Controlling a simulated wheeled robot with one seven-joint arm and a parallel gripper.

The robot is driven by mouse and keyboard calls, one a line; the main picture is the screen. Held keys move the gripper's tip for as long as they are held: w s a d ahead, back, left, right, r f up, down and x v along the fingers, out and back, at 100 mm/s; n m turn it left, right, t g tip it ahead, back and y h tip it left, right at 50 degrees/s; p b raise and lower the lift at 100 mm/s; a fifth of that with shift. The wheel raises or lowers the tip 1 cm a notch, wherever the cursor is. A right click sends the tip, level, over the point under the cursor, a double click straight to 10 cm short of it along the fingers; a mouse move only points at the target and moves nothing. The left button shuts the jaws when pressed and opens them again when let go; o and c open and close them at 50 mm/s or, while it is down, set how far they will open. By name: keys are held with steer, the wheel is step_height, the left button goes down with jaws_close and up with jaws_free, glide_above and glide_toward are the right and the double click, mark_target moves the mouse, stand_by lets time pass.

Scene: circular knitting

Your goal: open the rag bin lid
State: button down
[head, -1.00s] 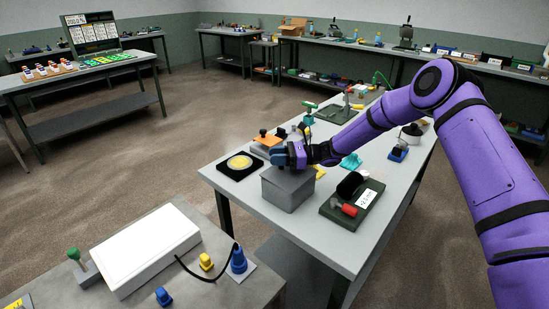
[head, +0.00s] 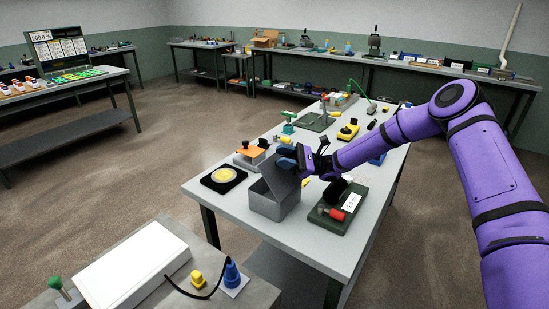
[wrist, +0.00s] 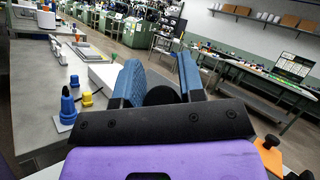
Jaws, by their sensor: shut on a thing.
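The rag bin is a grey box (head: 274,208) on the near part of the light grey table, seen in the head view. Its grey lid (head: 281,180) is tilted steeply up, and the bin's mouth shows open on the near left side. My gripper (head: 287,158), with blue fingers, is at the lid's upper part. In the wrist view my gripper (wrist: 161,80) has a dark round knob (wrist: 162,95) between its two blue fingers.
A black pad with a yellow disc (head: 224,175) lies left of the bin. A dark green tray with a red-handled tool (head: 336,213) lies close on its right. An orange-topped block (head: 250,151) stands behind. A white box (head: 140,265) is on the nearer bench.

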steer(key=s+d+f, duration=0.2)
steer(key=s+d, duration=0.4)
steer(key=d, duration=0.1)
steer(key=shift+s+d+f, duration=0.2)
steer(key=shift+s+d, duration=0.2)
steer(key=c, duration=1.9)
jaws_free()
steer(key=shift+o, duration=0.7)
steer(key=shift+s+f+g, duration=0.15)
steer(key=shift+g, duration=0.25)
steer(key=o, duration=1)
steer(key=shift+w+d, duration=0.1)
steer(key=shift+w, duration=0.1)
